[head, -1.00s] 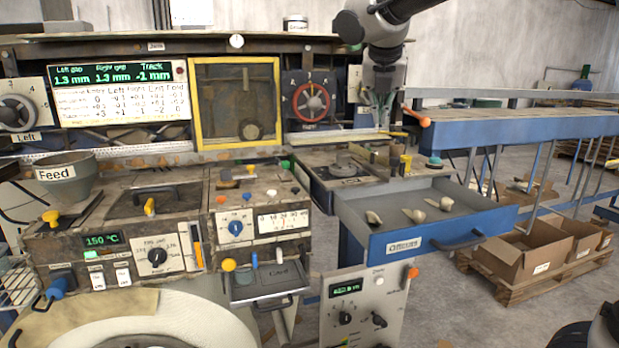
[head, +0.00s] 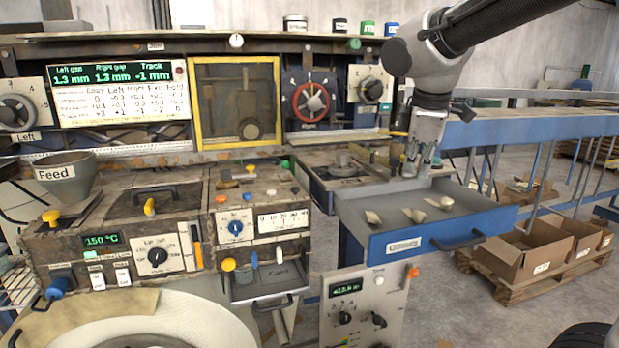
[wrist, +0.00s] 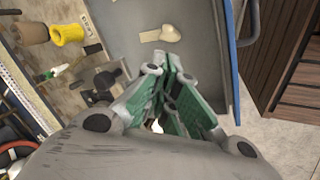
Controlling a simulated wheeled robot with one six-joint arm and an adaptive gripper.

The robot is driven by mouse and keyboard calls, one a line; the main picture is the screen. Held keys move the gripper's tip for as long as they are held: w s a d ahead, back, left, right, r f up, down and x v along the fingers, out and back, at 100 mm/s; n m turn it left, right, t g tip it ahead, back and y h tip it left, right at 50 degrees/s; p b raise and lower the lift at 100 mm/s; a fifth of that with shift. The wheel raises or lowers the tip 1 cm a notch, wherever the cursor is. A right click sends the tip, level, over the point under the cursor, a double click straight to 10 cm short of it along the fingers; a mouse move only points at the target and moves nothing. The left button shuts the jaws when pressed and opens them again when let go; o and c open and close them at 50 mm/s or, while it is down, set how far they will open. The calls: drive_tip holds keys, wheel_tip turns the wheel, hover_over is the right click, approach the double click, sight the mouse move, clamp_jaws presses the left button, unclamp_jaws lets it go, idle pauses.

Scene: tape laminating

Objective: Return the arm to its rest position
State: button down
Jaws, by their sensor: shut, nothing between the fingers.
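My gripper (head: 418,168) hangs from my arm at the right of the machine in the head view, pointing down. It is above the back part of the open blue drawer (head: 480,222). In the wrist view the green-padded fingers of my gripper (wrist: 177,100) are drawn together with nothing held between them. The grey drawer floor (wrist: 195,45) lies below them. Several pale pieces lie in the drawer, one of them a pale scoop-like piece (head: 373,217), and none is in the fingers.
The machine's front with a Feed hopper (head: 68,180) fills the left. A red-rimmed dial (head: 311,101) and a grey knob panel (head: 370,89) stand behind. A blue conveyor frame (head: 540,128) runs right. Open cardboard boxes (head: 535,250) sit on a pallet at lower right.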

drive_tip(key=s+d+f+m, duration=0.2)
drive_tip(key=s+d+m, duration=0.5)
drive_tip(key=s, duration=0.2)
drive_tip(key=s+d+f+m, duration=0.3)
drive_tip(key=s+d+m, duration=0.4)
drive_tip(key=s, duration=0.3)
drive_tip(key=shift+d+f+t+y, duration=0.2)
drive_tip(key=shift+d+t+y, duration=0.1)
